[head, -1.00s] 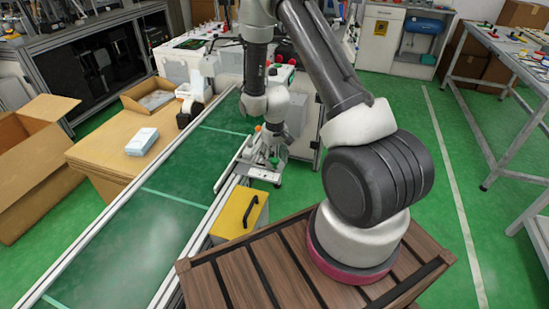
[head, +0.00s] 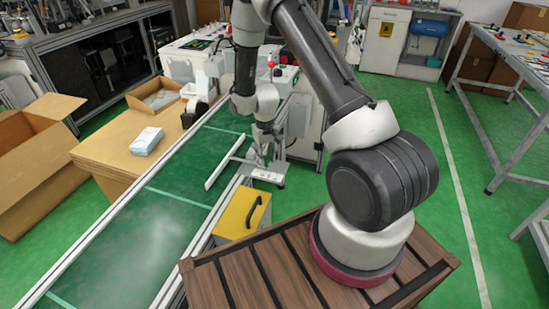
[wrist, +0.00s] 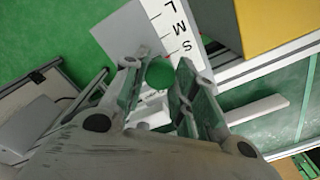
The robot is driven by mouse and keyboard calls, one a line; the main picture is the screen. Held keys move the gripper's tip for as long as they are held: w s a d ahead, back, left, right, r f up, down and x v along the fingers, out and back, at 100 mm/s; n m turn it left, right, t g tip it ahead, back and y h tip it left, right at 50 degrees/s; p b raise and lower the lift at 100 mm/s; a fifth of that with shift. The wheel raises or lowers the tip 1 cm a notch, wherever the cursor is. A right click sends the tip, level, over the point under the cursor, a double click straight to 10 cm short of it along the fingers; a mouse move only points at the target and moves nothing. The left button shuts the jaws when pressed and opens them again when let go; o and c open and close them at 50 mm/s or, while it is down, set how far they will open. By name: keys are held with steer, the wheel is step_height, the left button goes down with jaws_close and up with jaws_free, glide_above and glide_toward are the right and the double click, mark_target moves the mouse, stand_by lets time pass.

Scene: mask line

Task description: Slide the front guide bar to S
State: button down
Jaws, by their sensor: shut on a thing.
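The front guide bar (head: 225,163) is a long white bar lying over the green belt, inside the near rail and apart from it. It also shows in the wrist view (wrist: 257,109), right of the fingers. My gripper (head: 260,152) is at the guide's mount beside the belt. In the wrist view, my gripper (wrist: 160,66) is closed around a green knob (wrist: 158,76). A white scale plate (wrist: 172,32) carries the letters S, M and L. S is nearest the gripper, close to the right fingertip. The exact pointer position on the scale is unclear.
A yellow box with a black handle (head: 243,213) stands right beside the mount, close to the scale. The conveyor belt (head: 150,225) is bare in front. A cardboard table (head: 105,160) with a pale blue pack (head: 146,141) is left of the belt.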

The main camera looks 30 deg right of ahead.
steer(key=shift+w+a, duration=0.1)
steer(key=shift+w, duration=0.1)
steer(key=c, duration=1.1)
jaws_free()
steer(key=shift+w+a, duration=0.1)
steer(key=shift+r, duration=0.1)
step_height(320, 180, up, 12)
